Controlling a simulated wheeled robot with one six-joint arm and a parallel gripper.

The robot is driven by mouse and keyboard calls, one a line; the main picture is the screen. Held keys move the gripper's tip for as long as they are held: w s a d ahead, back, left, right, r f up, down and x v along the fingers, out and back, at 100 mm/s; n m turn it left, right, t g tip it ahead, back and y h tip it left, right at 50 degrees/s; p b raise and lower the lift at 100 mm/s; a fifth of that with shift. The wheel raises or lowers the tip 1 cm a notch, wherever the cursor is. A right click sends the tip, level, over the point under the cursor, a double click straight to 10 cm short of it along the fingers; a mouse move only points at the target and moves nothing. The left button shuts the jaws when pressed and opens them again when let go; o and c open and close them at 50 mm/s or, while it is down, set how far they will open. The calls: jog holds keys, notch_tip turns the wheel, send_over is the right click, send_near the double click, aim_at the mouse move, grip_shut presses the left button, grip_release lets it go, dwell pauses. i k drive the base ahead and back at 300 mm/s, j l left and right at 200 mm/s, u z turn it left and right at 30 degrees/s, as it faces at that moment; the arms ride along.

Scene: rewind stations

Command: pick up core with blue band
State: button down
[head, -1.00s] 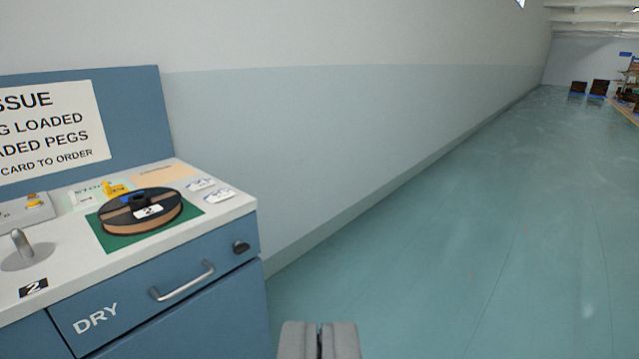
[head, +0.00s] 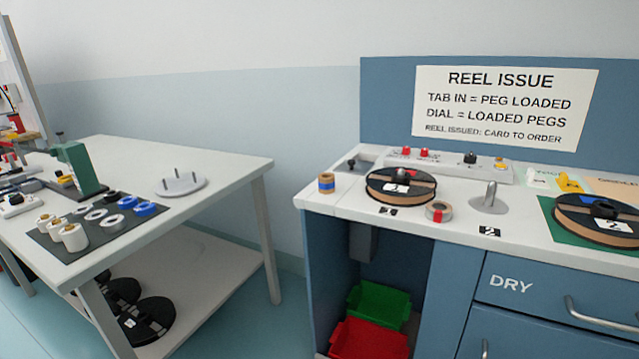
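A small tan core with a blue band (head: 326,183) stands upright on the left end of the white top of the blue reel issue cabinet (head: 345,205). A similar tan core with a red band (head: 439,212) sits further right, in front of a black reel (head: 400,186). My gripper is not in view now, so its fingers cannot be seen. Nothing visibly touches the blue-banded core.
A white table (head: 230,165) at left holds white spools (head: 73,237), several rings, a green stand (head: 80,168) and a pegged disc (head: 181,185). A gap separates it from the cabinet. A second reel (head: 600,218) lies right on green. Bins (head: 370,338) stand below.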

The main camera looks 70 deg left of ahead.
aim_at(326, 181)
jog(key=u, duration=1.9)
